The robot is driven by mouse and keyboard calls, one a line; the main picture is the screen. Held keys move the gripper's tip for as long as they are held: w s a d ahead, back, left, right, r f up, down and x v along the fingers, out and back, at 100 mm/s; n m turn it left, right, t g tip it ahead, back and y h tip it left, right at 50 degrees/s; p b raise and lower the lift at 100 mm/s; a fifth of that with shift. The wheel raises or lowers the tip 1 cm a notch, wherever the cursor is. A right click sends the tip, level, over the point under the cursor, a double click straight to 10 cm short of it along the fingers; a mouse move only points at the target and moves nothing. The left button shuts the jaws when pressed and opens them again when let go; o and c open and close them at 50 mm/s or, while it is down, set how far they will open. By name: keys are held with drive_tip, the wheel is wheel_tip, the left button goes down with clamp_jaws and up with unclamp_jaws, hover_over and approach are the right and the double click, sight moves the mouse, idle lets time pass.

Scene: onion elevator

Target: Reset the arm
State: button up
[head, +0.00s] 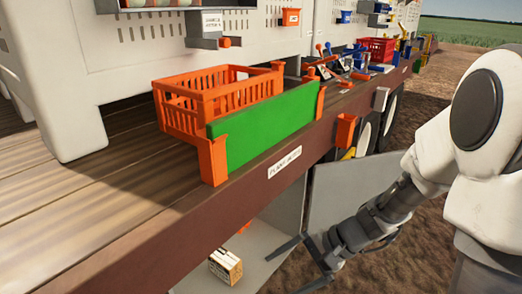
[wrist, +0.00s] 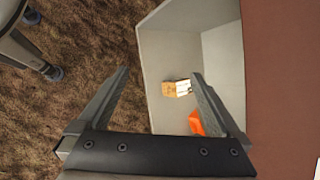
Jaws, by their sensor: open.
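My gripper (head: 300,262) hangs low at the bottom of the head view, in front of an open grey compartment (head: 272,230) under the wooden trailer deck. An orange thing (wrist: 196,122) lies near the box, partly hidden by a finger.
An orange crate (head: 222,95) stands on the deck behind a green panel (head: 270,128) between orange posts. The brown deck edge (head: 225,215) overhangs the compartment. A grey door panel (head: 345,195) stands beside my arm. Open soil (head: 420,255) lies to the right.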

drive_tip(key=s+d+r+n+t+h, duration=0.3)
drive_tip(key=s+d+r+n+h, duration=0.15)
drive_tip(key=r, duration=0.35)
drive_tip(key=s+d+r+n+t+h, duration=0.2)
drive_tip(key=s+d+r+n+h, duration=0.15)
drive_tip(key=s+r, duration=0.35)
wheel_tip(320, 180, up, 20)
drive_tip(key=p, duration=1.8)
drive_tip(key=shift+w+d+n+h, duration=0.15)
drive_tip(key=shift+w+n+h, duration=0.05)
drive_tip(key=shift+n+h, duration=0.2)
drive_tip(key=shift+f, duration=0.15)
